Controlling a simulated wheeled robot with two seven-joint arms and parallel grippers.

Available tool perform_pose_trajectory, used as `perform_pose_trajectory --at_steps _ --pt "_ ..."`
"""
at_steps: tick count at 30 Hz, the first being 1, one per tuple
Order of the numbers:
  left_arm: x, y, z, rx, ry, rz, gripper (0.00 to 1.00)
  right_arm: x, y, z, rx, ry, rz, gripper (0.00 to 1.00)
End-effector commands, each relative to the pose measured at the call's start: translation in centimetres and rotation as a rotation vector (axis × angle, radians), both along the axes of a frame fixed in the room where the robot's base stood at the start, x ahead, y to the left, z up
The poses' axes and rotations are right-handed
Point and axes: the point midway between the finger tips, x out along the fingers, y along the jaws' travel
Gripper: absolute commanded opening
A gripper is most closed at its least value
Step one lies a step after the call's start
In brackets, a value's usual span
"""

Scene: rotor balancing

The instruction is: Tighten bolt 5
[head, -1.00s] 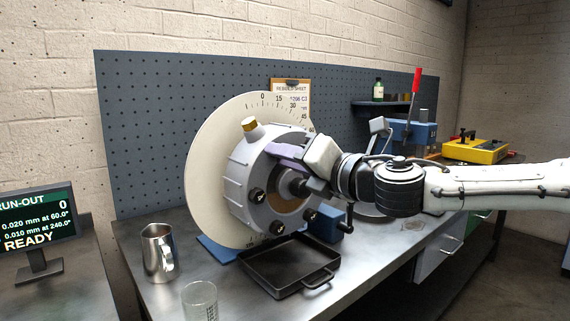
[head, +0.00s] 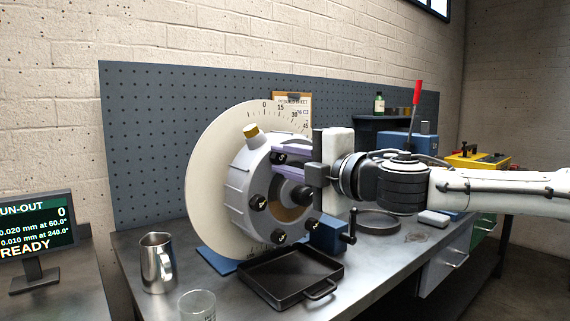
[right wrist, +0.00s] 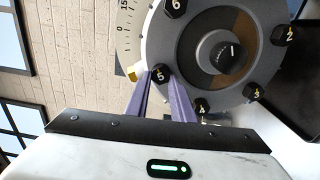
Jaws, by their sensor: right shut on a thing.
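The rotor hub (head: 238,187) is a grey drum with several black numbered bolts, in front of a round white dial plate (head: 215,150). Bolt 5 (right wrist: 160,75) shows its number in the right wrist view, between the tips of my right gripper's purple fingers (right wrist: 162,86). In the head view my right gripper (head: 282,158) reaches in from the right, its fingers shut on the black head of bolt 5 at the upper face of the hub. Bolt 4 (right wrist: 202,106) sits just right of the fingers in the wrist view. My left gripper is not in view.
A black tray (head: 250,273) lies below the hub. A metal jug (head: 156,262) and a glass beaker (head: 197,305) stand at the front left. A blue block with a crank (head: 327,237) is beside the hub. The screen (head: 36,226) reads READY.

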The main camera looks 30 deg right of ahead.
Motion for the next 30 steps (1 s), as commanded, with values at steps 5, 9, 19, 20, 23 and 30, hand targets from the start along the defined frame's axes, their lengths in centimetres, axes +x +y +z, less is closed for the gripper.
perform_pose_trajectory --at_steps 5,9,19,20,23,30 --pt "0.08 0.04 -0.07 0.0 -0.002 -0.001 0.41 0.01 -0.03 -0.02 0.046 0.005 -0.001 0.0" --pt "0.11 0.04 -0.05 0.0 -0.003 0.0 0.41 0.01 -0.04 0.01 0.061 0.006 -0.001 0.0" --pt "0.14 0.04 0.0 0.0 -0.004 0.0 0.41 0.01 -0.04 0.02 0.066 0.006 -0.001 0.0" --pt "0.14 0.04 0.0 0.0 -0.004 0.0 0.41 0.01 -0.04 0.02 0.066 0.006 -0.001 0.0" --pt "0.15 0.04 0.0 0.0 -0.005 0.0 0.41 0.01 -0.04 0.03 0.065 0.006 -0.001 0.35" --pt "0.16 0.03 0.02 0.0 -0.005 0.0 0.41 0.0 -0.03 0.04 0.063 0.005 0.0 0.41"
